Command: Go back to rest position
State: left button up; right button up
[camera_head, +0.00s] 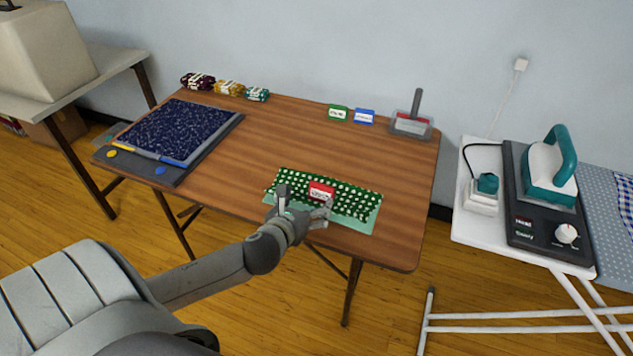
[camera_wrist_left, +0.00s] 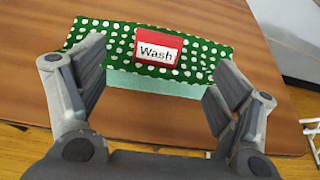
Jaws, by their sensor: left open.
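My left gripper (camera_head: 305,207) is open and empty at the front edge of the wooden table (camera_head: 260,130). A green cloth with white dots (camera_head: 350,198) lies on a pale green sheet (camera_head: 362,220) just beyond it. A red card reading "Wash" (camera_head: 321,191) sits on the cloth. In the left wrist view the open fingers (camera_wrist_left: 155,95) stand on either side of the card (camera_wrist_left: 158,50) and cloth (camera_wrist_left: 112,45), with nothing between the fingertips. My right gripper is not in view.
A dark blue patterned board (camera_head: 178,130) lies at the table's left. Yarn bundles (camera_head: 228,88), green (camera_head: 338,113) and blue (camera_head: 364,116) cards and a grey scoop-like tray (camera_head: 411,125) line the back. An ironing board (camera_head: 480,222) with a teal iron (camera_head: 552,170) stands right. The table's middle is clear.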

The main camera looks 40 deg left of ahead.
pick_arm(q)
jog(key=shift+s+d+f+n, duration=0.2)
jog(key=shift+s+n, duration=0.1)
jog(key=shift+n, duration=0.2)
jog(key=s+d+f+n+g+h, duration=0.25)
jog(key=s+d+n+g, duration=0.35)
jog(key=s+n, duration=0.7)
jog(key=s+d+f+n+g+h, duration=0.1)
jog(key=s+d+f+n+g, duration=0.3)
jog(key=s+d+n, duration=0.9)
jog(key=w+a+f+n, duration=0.1)
jog(key=a+f+n, duration=0.15)
jog(key=f, duration=1.15)
jog(key=w+a+f+n, duration=0.1)
jog(key=a+f+n, duration=0.15)
jog(key=f, duration=1.05)
jog(key=s+a+f+m+g, duration=0.1)
jog(key=s+a+f+g, duration=0.1)
jog(key=s+f, duration=1.3)
jog(key=shift+s+a+f, duration=0.15)
jog(key=shift+s+a, duration=0.4)
jog(key=shift+s, duration=0.3)
